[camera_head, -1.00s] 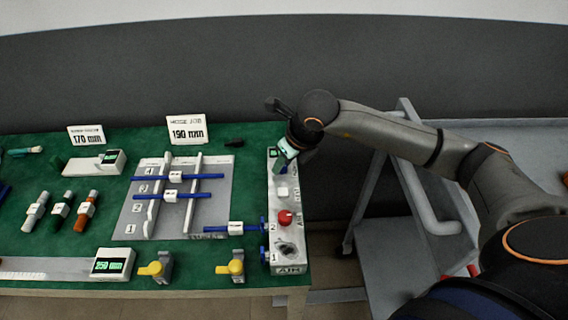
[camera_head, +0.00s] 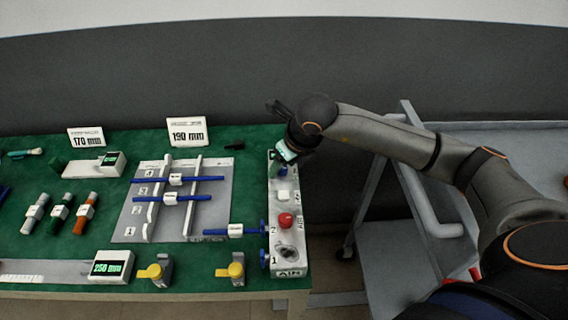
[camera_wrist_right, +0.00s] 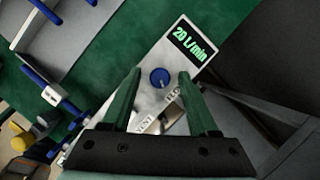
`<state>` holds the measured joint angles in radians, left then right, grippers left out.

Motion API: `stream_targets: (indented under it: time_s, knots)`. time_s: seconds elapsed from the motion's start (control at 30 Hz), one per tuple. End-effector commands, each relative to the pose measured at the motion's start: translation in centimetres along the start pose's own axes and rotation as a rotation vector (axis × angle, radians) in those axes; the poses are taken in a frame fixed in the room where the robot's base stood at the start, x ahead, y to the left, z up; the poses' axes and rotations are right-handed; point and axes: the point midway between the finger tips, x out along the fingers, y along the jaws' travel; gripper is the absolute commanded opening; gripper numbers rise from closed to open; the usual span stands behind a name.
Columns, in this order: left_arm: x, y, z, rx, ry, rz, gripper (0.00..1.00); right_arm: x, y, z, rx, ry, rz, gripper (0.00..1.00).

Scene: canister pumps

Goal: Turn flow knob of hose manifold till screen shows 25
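The hose manifold (camera_head: 291,257) is a long pale block along the right end of the green table. In the right wrist view its screen (camera_wrist_right: 194,46) reads 20 L/min in green. The blue round flow knob (camera_wrist_right: 160,78) sits just below the screen, near a partly covered label. My right gripper (camera_wrist_right: 160,74) has its two green fingers apart, one on each side of the knob in the picture, with gaps showing. I cannot tell how far down they reach. In the head view my right gripper (camera_head: 283,155) is over the manifold's far end and hides the knob there. My left gripper is out of view.
Yellow-handled valves (camera_head: 236,268) are at the front edge. A grey cart (camera_head: 385,275) stands to the right.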

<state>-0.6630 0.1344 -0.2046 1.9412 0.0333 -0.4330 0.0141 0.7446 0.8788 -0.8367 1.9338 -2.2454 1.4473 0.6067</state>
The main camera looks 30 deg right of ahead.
Motion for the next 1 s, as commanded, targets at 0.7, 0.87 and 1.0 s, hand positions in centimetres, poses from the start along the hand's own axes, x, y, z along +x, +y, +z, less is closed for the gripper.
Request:
stream_targets:
  time_s: [0.7,0.87,1.0]
  knots:
    - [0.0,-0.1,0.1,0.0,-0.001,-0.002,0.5,-7.7,0.0,0.1,-0.002,-0.007,-0.002,0.62]
    - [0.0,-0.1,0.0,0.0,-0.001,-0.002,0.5,-10.5,-0.1,0.1,-0.001,-0.004,-0.002,0.62]
    - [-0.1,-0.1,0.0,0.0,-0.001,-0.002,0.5,-12.0,0.0,0.0,0.0,-0.002,0.0,0.62]
